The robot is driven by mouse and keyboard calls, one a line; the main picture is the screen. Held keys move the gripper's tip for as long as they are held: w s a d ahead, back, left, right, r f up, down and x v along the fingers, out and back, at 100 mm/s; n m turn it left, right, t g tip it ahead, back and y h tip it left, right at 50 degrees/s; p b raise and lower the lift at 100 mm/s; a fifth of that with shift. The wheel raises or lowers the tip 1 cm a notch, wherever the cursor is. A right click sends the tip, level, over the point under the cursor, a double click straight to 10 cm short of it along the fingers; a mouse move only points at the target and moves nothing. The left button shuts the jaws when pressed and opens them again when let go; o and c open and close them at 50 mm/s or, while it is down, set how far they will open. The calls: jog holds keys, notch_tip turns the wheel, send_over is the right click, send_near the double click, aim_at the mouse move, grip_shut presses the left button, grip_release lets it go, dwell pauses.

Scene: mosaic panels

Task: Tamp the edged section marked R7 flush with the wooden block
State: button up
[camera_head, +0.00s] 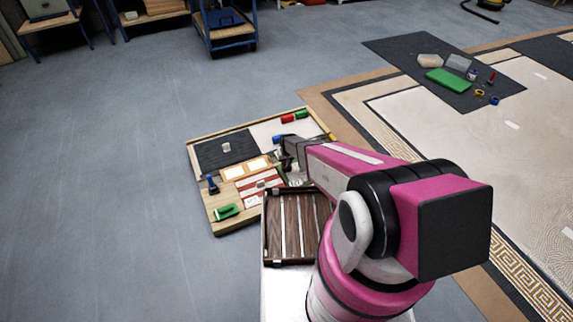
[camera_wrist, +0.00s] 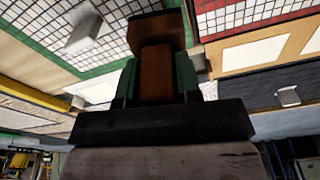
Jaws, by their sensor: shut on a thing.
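My gripper (camera_wrist: 158,72) is shut on a brown wooden block (camera_wrist: 157,48), held between its two green finger pads in the wrist view. In the head view my gripper (camera_head: 287,162) is over the right half of a work board (camera_head: 230,228), and my arm partly hides that area. The wrist view shows a white gridded section with a green edge (camera_wrist: 112,60) and another with a red edge (camera_wrist: 262,63). No R7 mark is readable, so I cannot tell which section carries it. I cannot tell whether the block touches a section.
A dark panel (camera_head: 226,151) and a red-and-white panel (camera_head: 256,184) lie on the board. A green tool (camera_head: 226,211) and a blue tool (camera_head: 212,185) lie near its left edge. A slatted wooden tray (camera_head: 291,240) is in front. Floor to the left is clear.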

jog(key=shift+r, duration=1.85)
